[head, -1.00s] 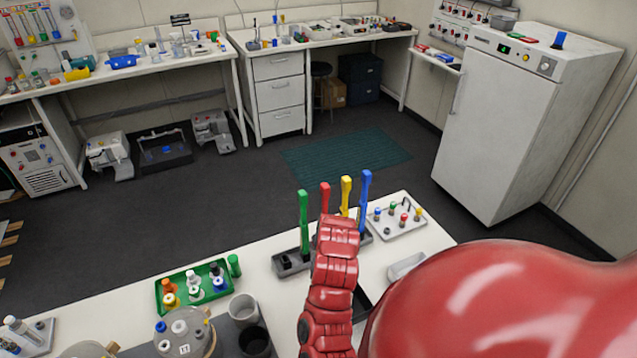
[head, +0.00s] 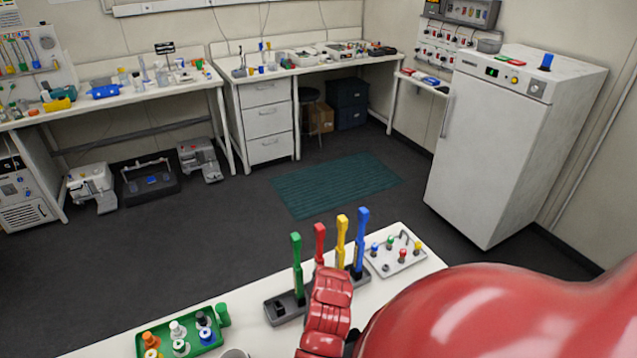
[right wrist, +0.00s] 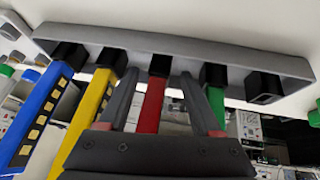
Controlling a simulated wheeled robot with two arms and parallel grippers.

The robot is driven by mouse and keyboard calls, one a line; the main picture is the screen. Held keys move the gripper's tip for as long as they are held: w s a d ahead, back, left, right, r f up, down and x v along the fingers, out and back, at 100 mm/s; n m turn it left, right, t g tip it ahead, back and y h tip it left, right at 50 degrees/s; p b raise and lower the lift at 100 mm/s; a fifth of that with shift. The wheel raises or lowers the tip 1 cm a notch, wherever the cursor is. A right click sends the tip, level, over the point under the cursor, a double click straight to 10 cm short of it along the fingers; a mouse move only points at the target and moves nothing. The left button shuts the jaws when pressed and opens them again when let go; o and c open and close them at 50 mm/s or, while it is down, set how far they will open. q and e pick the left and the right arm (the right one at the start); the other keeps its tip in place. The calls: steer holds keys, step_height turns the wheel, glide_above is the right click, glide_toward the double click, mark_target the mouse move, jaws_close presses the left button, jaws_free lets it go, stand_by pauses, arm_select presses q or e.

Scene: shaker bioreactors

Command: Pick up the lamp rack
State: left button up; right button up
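The lamp rack is a long grey base (head: 274,311) on the white table in the head view, holding a green stick (head: 296,262), a red stick (head: 320,243), a yellow stick (head: 341,240) and a blue stick (head: 360,240) upright. My right forearm hides part of its middle. In the right wrist view the rack (right wrist: 185,46) spans the top, with one empty socket at its right end. My right gripper (right wrist: 158,92) is at the rack, its fingers apart on either side of the red stick, with gaps visible. My left gripper is not in view.
A green tray of bottles (head: 205,345) stands left of the rack. A grey tray with small coloured pieces (head: 408,262) lies close to its right. Open floor lies beyond the table, with a white refrigerator (head: 490,150) at the right.

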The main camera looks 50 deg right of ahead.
steer(key=shift+s+a+r, duration=0.15)
steer(key=shift+s, duration=0.05)
steer(key=shift+c, duration=1.1)
steer(key=shift+w+f, duration=0.2)
steer(key=shift+f, duration=0.05)
steer(key=c, duration=0.7)
jaws_close()
steer(key=shift+r, duration=0.1)
